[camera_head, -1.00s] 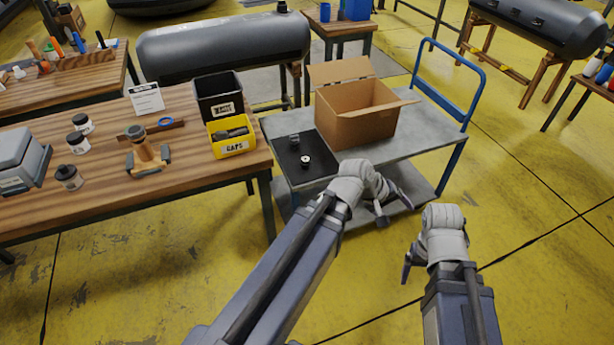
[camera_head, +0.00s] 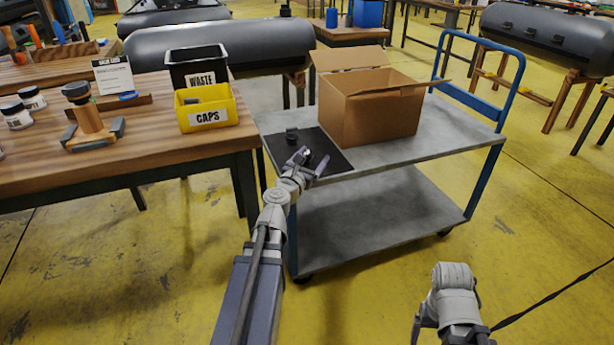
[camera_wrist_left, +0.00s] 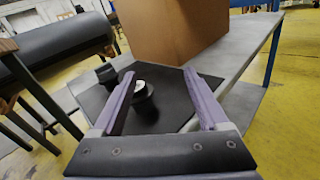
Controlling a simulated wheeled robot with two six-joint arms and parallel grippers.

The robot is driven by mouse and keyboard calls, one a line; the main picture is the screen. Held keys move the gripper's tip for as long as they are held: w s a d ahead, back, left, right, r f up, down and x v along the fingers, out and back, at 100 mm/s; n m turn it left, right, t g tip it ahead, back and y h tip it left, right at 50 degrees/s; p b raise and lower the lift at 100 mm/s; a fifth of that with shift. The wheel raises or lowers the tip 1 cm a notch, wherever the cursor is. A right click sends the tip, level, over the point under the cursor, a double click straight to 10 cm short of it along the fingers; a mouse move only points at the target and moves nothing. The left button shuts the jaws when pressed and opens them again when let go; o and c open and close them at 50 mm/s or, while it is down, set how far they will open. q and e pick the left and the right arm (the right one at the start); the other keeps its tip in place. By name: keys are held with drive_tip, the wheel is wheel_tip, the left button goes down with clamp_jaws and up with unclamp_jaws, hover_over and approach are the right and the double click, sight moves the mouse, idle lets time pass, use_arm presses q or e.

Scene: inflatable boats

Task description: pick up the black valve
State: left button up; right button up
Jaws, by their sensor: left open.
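Two small dark valve-like parts sit on a black mat (camera_head: 335,158) on the grey cart. One is all black (camera_head: 292,134); in the left wrist view it (camera_wrist_left: 106,74) stands left of the left finger. The other is black with a pale top (camera_wrist_left: 141,88) and shows between my fingers, nearer the left one. My left gripper (camera_head: 312,161) is open over the mat and partly covers this part in the head view. It also shows in the left wrist view (camera_wrist_left: 158,73), holding nothing. My right gripper (camera_head: 416,328) is low at the right, mostly hidden.
An open cardboard box (camera_head: 372,110) stands on the cart (camera_head: 440,128) just behind the mat. The wooden table (camera_head: 150,142) at left bears a yellow CAPS bin (camera_head: 207,119) and a black WASTE bin (camera_head: 194,56). The cart's right part is clear.

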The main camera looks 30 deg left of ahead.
use_arm(q)
drive_tip(key=a+f+n, duration=0.1)
drive_tip(key=a+f+n+y+b, duration=0.1)
drive_tip(key=a, duration=0.1)
drive_tip(key=shift+s+a+f+n+y, duration=0.1)
drive_tip(key=shift+s+a+n+y, duration=0.05)
drive_tip(key=shift+a+n+y, duration=0.15)
drive_tip(key=shift+a+n+y+b, duration=0.3)
drive_tip(key=shift+a, duration=0.05)
drive_tip(key=shift+x, duration=3.95)
drive_tip(key=shift+d, duration=0.25)
use_arm(e)
drive_tip(key=f, duration=0.3)
drive_tip(key=shift+w, duration=0.35)
use_arm(q)
clamp_jaws()
